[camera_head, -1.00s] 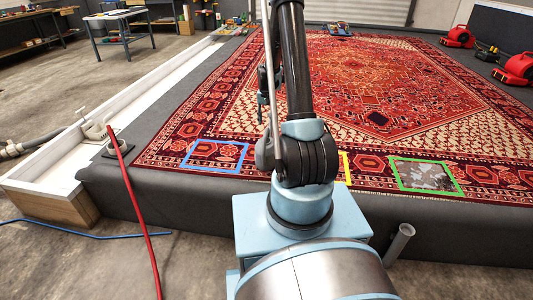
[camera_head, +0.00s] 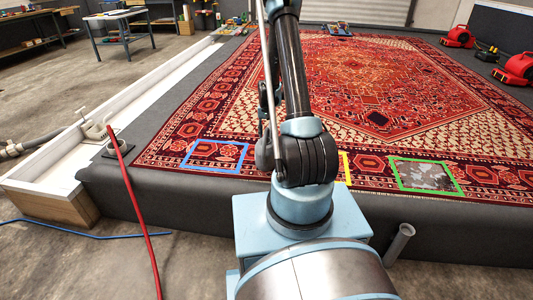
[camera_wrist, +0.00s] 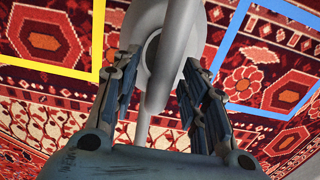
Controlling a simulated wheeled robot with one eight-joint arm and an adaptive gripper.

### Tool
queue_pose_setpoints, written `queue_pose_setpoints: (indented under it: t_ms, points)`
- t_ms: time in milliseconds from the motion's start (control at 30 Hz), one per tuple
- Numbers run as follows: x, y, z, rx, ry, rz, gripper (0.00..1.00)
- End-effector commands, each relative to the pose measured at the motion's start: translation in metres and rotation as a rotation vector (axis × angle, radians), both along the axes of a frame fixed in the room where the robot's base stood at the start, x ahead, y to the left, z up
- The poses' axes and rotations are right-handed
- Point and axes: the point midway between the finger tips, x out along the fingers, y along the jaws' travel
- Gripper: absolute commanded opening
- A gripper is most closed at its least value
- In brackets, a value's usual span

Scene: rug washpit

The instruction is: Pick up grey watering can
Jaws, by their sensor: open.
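The grey watering can (camera_wrist: 178,45) shows in the wrist view at the top middle, over the rug. A narrow curved grey part of it, which looks like its handle, runs down between my fingers. My gripper (camera_wrist: 161,85) is open, with one dark finger on each side of this part. I see gaps between the fingers and the part, and cannot tell whether either touches it. The can's lower parts are cut off or hidden. In the head view my arm hides the can.
The patterned red rug (camera_head: 390,90) lies on a dark raised platform. Blue (camera_head: 215,143), yellow (camera_head: 347,168) and green (camera_head: 428,191) frames mark its near edge. A red hose (camera_head: 137,210) hangs at left. Red blowers (camera_head: 517,68) stand at far right.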

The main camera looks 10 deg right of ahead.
Motion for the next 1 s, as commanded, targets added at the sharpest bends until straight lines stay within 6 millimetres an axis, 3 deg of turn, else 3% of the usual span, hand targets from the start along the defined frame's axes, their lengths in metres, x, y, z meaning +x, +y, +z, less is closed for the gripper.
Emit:
queue_pose_setpoints:
  t_ms: [167,333,367,833,1000]
  points:
    - [0.0,0.0,0.0,0.0,0.0,0.0,0.41]
    - [0.0,0.0,0.0,0.0,0.0,0.0,0.02]
    - [0.0,0.0,0.0,0.0,0.0,0.0,0.0]
    - [0.0,0.0,0.002,0.0,0.0,0.0,0.0]
    - [0.0,0.0,0.012,0.0,0.0,0.0,0.0]
